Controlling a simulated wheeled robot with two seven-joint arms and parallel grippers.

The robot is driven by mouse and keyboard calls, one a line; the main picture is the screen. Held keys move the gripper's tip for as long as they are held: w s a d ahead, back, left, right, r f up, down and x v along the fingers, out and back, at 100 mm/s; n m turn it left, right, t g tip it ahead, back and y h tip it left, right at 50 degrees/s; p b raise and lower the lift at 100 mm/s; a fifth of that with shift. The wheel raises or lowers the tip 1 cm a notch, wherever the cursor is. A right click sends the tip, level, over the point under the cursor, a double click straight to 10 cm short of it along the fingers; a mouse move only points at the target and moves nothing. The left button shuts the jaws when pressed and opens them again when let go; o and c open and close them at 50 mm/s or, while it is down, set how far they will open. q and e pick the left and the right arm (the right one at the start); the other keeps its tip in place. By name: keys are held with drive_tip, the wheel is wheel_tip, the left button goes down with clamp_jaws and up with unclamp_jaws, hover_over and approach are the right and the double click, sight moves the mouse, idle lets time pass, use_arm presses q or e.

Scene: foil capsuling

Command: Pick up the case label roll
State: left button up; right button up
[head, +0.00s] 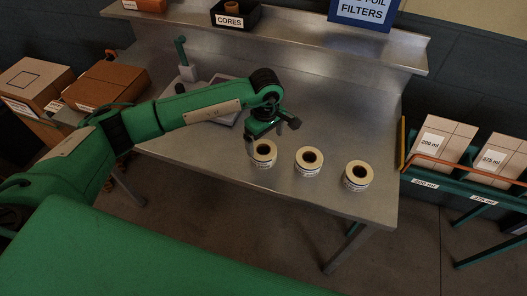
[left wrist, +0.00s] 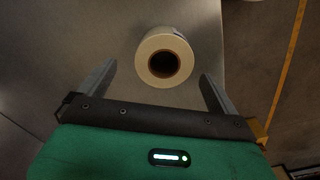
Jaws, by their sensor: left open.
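Three white label rolls with dark round cores stand in a row on the steel table: a left roll (head: 262,163), a middle roll (head: 307,171) and a right roll (head: 354,187). Their print is too small to read, so I cannot tell which is the case label roll. My left gripper (head: 268,138) is just above and behind the left roll. In the left wrist view my left gripper (left wrist: 158,74) is open, with one roll (left wrist: 143,63) ahead between its fingertips, not gripped. My right gripper is not in view.
The steel table (head: 225,172) has free room around the rolls. A shelf at the back holds a black cores bin (head: 236,20) and a blue foil filters box (head: 362,12). Cartons (head: 440,145) stand on a rack at the right. A device with a green post (head: 182,52) stands behind my arm.

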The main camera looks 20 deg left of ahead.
sight(264, 150)
use_arm(q)
drive_tip(key=shift+f, duration=0.25)
drive_tip(key=f+p, duration=0.2)
drive_tip(key=f, duration=0.2)
drive_tip(key=shift+s+a+p, duration=0.2)
drive_tip(key=shift+s+p, duration=0.1)
drive_tip(key=shift+p, duration=0.1)
drive_tip(key=shift+f, duration=0.4)
drive_tip(key=shift+w, duration=0.1)
drive_tip(key=c, duration=1.2)
drive_tip(key=shift+r, duration=0.1)
